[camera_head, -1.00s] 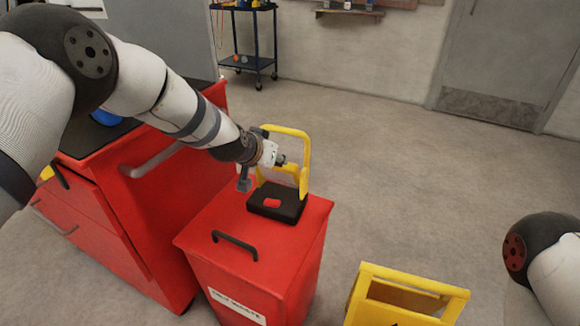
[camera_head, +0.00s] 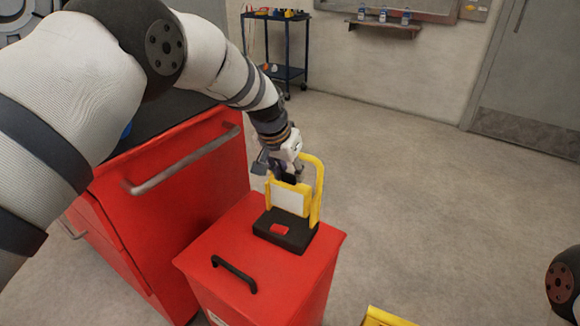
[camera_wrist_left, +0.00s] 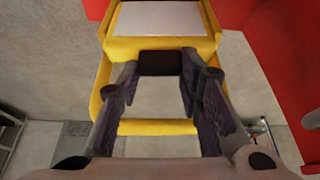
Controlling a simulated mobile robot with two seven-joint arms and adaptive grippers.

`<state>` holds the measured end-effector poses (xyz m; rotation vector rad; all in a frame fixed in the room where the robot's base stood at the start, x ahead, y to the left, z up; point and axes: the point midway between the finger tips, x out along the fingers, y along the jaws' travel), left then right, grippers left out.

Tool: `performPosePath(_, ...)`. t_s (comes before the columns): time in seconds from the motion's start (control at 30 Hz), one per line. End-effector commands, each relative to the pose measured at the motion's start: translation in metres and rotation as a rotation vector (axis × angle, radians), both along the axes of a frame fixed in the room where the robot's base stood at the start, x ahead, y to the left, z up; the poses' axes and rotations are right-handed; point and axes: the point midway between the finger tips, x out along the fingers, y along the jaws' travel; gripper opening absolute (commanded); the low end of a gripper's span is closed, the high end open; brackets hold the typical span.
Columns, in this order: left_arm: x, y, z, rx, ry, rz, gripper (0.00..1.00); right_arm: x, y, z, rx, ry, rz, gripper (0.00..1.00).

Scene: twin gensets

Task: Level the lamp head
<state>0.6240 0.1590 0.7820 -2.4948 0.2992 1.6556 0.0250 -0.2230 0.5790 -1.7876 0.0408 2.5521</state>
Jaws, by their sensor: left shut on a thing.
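The work lamp stands on a red bin. It has a black base (camera_head: 287,231) with a red button, a yellow bracket (camera_head: 317,195) and a yellow-rimmed lamp head with a white panel (camera_head: 289,201). The panel faces the head camera and looks close to upright; its exact tilt I cannot tell. My left gripper (camera_head: 288,176) is at the top edge of the lamp head. In the left wrist view, its fingers (camera_wrist_left: 160,78) are shut around a dark block on the lamp head's edge, with the white panel (camera_wrist_left: 160,18) beyond. My right gripper is out of view.
The red bin (camera_head: 215,292) has a black handle on its lid. A red cabinet (camera_head: 190,220) stands close on the left. A yellow object (camera_head: 385,318) is at the bottom edge. Floor to the right is clear; a blue cart (camera_head: 290,50) stands behind.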

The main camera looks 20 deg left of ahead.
Motion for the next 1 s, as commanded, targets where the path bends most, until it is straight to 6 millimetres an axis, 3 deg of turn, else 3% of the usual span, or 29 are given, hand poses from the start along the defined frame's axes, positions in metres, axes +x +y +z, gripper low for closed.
performPosePath(0.33,-0.002,0.0,-0.002,0.001,0.006,0.0,0.0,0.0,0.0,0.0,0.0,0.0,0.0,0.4)
performPosePath(0.37,-0.002,0.0,-0.002,0.001,0.006,0.0,0.37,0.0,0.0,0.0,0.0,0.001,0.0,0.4)
performPosePath(0.43,-0.002,0.0,-0.002,0.001,0.006,0.0,0.53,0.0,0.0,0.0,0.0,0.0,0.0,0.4)
performPosePath(0.77,-0.002,0.0,0.002,0.001,0.003,0.0,0.53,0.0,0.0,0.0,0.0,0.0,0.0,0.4)
performPosePath(0.87,-0.008,0.002,0.019,0.0,0.001,0.0,0.53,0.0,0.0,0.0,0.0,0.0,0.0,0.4)
performPosePath(1.0,-0.022,0.005,0.056,0.001,0.0,-0.001,0.53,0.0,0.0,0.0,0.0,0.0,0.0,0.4)
